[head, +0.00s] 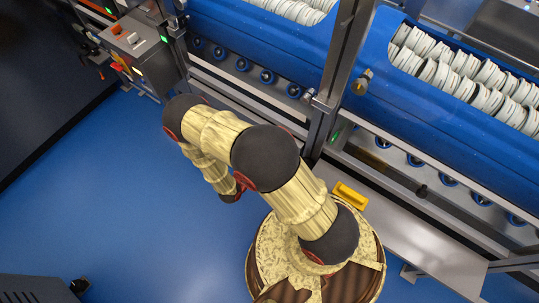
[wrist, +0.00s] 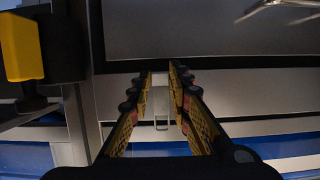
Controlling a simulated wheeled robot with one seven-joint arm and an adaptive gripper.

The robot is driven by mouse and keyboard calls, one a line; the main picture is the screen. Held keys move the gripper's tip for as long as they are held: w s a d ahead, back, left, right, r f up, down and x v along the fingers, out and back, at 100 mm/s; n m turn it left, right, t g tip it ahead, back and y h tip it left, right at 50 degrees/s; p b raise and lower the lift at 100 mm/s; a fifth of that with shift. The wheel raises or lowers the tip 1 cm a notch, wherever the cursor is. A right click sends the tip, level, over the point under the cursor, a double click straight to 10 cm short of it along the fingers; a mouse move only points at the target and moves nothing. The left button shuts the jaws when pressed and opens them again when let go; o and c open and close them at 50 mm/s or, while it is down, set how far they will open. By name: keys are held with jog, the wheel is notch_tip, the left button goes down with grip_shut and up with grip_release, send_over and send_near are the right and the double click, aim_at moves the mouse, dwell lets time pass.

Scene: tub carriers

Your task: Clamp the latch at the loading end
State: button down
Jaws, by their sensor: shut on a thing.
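In the wrist view the two fingers of my gripper (wrist: 161,72) point forward and are closed in on a narrow pale metal piece (wrist: 160,83), with a thin loop-like outline below it. It may be the latch, but the view is too dark and small to be certain. A dark panel (wrist: 215,35) fills the area just beyond the fingertips. In the head view my arm bends over the floor beside the machine, and the gripper itself is hidden there.
Two blue troughs (head: 272,48) hold rows of white discs (head: 440,62). A steel post (head: 337,85) stands between them. A yellow handle (head: 350,195) lies near my base. A yellow and black block (wrist: 22,47) is close at the wrist view's left. Blue floor (head: 130,190) is open at left.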

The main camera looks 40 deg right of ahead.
jog(key=shift+d+f+h+b, duration=0.15)
jog(key=shift+f+h+b, duration=0.05)
jog(key=shift+h+b, duration=0.25)
jog(key=c, duration=1.6)
grip_release()
jog(key=shift+w, duration=0.1)
jog(key=shift+c, duration=0.2)
jog(key=v, duration=1.2)
